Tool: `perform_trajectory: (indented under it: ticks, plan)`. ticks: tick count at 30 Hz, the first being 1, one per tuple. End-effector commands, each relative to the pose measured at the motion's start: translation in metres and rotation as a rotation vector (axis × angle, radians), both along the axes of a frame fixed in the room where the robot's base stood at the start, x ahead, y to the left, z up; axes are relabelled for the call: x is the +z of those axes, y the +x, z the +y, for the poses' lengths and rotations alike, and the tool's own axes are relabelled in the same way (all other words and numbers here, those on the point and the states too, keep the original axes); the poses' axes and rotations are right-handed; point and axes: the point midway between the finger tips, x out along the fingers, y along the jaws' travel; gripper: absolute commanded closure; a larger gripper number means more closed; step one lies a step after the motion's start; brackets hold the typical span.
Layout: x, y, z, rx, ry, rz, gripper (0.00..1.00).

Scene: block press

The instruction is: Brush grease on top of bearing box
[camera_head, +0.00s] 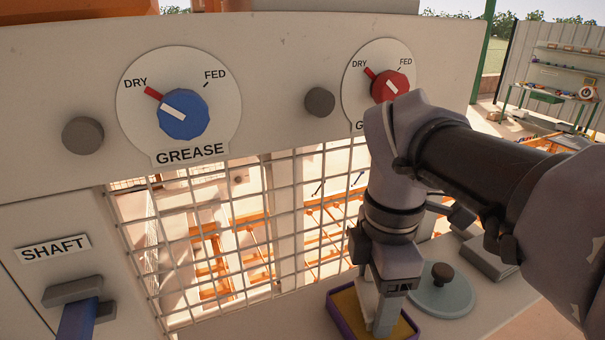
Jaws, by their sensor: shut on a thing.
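My gripper (385,300) points straight down at the lower right of the head view, shut on a pale narrow piece that looks like a brush. The grip and the lower end of this piece are hard to make out. Its lower end is over or in a purple-rimmed tray (341,317) with a yellow surface, perhaps the grease. I cannot tell whether it touches the yellow. No bearing box can be made out for sure.
A round grey-blue lid (455,296) with a dark knob lies right of the tray. Behind stands a panel with a blue dial (183,114) and a red dial (389,86), both pointing to DRY, above a wire grid (245,230). A blue SHAFT lever (78,318) is lower left.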

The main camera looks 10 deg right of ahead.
Motion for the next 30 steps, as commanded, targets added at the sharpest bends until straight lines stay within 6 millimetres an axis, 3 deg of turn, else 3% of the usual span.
perform_trajectory:
  ticks: [30]
  plan:
    - [-0.0093, 0.0000, 0.0001, 0.000, 0.000, 0.000, 0.65]
